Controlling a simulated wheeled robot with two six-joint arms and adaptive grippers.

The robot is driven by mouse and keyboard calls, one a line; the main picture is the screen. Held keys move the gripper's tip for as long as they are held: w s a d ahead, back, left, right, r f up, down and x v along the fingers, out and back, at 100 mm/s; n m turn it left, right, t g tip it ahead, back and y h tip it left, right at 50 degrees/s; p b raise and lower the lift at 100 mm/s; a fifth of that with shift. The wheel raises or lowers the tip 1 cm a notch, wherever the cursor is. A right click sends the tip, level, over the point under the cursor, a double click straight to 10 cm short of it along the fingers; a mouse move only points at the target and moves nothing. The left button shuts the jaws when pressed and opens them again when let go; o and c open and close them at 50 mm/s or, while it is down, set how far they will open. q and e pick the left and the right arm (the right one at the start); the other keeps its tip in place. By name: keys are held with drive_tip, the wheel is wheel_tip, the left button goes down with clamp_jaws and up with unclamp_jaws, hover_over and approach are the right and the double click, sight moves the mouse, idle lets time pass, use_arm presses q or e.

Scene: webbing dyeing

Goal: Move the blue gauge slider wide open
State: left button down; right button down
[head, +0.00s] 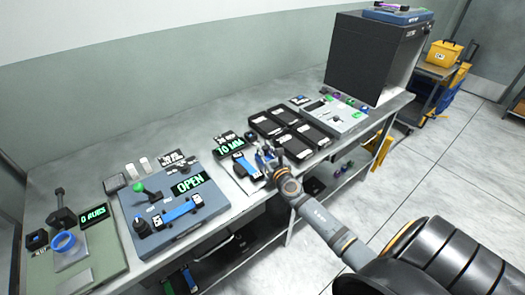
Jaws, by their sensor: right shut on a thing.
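The gauge is a small grey unit (243,183) on the bench, near the middle of the head view. Its green display (230,147) reads 10 MM. A blue strip (246,165) lies on it. My right gripper (267,158) reaches in from the right, at the right side of the gauge. It is shut on a small blue part, which seems to be the blue gauge slider (260,158). The fingers hide most of that part, so its exact position on the gauge is hard to tell. My left gripper is not in view.
Left of the gauge stands a blue-grey station (140,237) with an OPEN display and a green knob. Black trays (297,143) lie just beyond my right gripper. A dark cabinet (362,60) stands at the bench's far end. The floor in front is clear.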

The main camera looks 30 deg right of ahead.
drive_tip(key=shift+w+d, duration=0.1)
drive_tip(key=c, duration=1.6)
unclamp_jaws()
drive_tip(key=o, duration=0.5)
drive_tip(key=shift+s+d, duration=0.2)
drive_tip(key=shift+a, duration=0.15)
drive_tip(key=s, duration=0.3)
drive_tip(key=s+a, duration=0.1)
drive_tip(key=s, duration=0.3)
drive_tip(key=s+a, duration=0.1)
drive_tip(key=s, duration=0.3)
drive_tip(key=shift+s, duration=0.35)
